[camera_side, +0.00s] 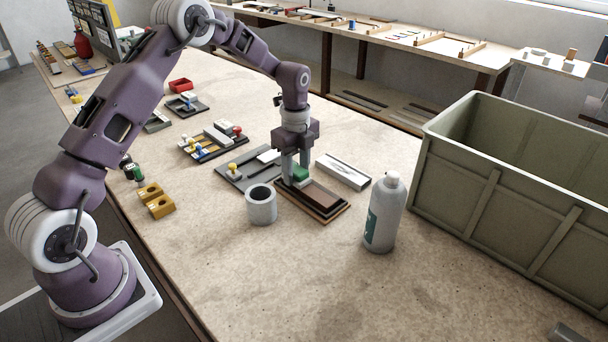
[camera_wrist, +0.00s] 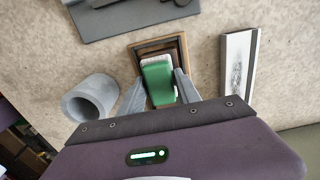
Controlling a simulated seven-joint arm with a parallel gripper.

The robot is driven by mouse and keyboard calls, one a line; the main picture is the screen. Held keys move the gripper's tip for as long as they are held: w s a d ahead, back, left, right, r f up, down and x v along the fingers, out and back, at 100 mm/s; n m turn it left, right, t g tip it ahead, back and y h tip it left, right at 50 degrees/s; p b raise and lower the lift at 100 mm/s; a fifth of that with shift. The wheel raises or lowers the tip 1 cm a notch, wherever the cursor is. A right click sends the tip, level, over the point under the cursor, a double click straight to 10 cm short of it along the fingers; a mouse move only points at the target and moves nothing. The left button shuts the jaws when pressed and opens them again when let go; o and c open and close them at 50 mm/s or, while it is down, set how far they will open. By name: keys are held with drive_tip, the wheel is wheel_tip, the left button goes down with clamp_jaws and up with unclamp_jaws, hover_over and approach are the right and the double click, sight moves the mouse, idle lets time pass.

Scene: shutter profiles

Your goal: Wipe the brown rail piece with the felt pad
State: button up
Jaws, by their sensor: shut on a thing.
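The brown rail piece (camera_side: 324,200) lies flat on the table as a dark-edged brown rectangle; its frame also shows in the wrist view (camera_wrist: 183,47). My gripper (camera_side: 295,178) points down over its far left end. The gripper is shut on the felt pad (camera_side: 301,173), a green block with a whitish strip along one edge in the wrist view (camera_wrist: 157,82). The pad is at or just above the rail piece; whether it touches cannot be told. Pad and fingers hide part of the piece.
A grey cup (camera_side: 261,206) stands close left of the piece, and a white bottle (camera_side: 384,212) to its right. A white tray (camera_side: 343,171) and a grey plate (camera_side: 247,171) lie behind. A large green crate (camera_side: 515,190) fills the right.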

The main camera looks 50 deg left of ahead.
drive_tip(key=shift+a, duration=0.85)
drive_tip(key=shift+a+r, duration=0.15)
drive_tip(key=shift+a, duration=0.05)
drive_tip(key=shift+r, duration=4)
drive_tip(key=shift+d, duration=0.1)
